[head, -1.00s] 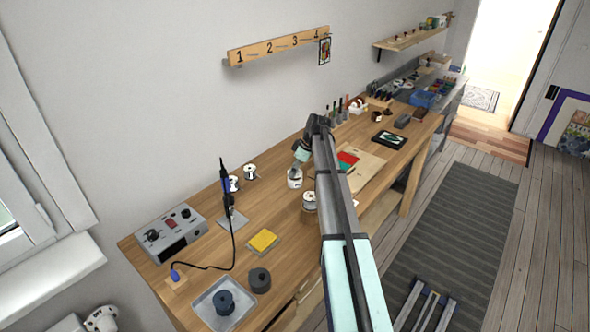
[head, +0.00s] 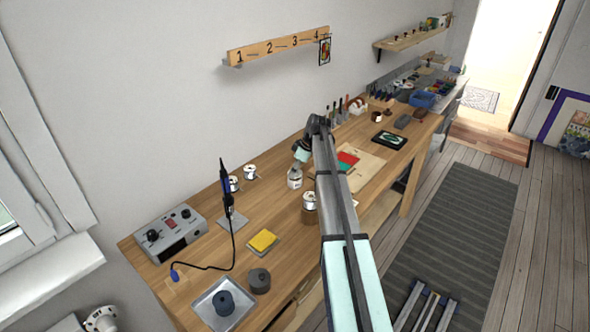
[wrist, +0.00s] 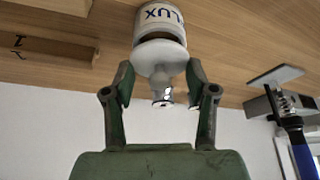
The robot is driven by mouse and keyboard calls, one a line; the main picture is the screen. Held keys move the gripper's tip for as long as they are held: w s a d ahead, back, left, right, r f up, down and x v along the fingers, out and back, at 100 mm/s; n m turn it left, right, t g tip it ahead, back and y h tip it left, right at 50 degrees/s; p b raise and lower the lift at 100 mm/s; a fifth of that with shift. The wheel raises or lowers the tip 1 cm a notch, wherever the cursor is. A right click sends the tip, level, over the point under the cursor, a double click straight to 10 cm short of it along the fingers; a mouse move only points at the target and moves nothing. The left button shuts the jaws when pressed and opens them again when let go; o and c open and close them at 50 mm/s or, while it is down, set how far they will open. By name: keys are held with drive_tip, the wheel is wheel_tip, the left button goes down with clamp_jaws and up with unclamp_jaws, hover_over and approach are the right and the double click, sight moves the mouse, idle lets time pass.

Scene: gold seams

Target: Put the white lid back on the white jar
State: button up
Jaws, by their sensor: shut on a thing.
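The white jar (head: 294,181) stands on the wooden bench, and its dark "LUX" lettering shows in the wrist view (wrist: 160,17). My gripper (head: 299,161) is over the jar in the head view. In the wrist view, which looks upside down, my gripper (wrist: 160,82) is shut on the white lid (wrist: 160,58), with a finger at each side. A shiny knob (wrist: 162,90) shows between the fingers. The lid is in line with the jar mouth. A dark gap shows between lid and jar, so I cannot tell whether they touch.
A white-topped container (head: 309,201) stands close by at the front right. Solder spools (head: 249,171), a soldering iron (head: 226,185) and a yellow sponge (head: 263,241) are to the left.

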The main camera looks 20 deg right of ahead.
drive_tip(key=shift+f+b, duration=0.6)
drive_tip(key=shift+f, duration=0.2)
idle(1.0)
drive_tip(key=o, duration=1)
drive_tip(key=shift+o, duration=1.4)
drive_tip(key=shift+r, duration=0.15)
drive_tip(key=shift+r+p, duration=1.3)
drive_tip(key=shift+r, duration=2.1)
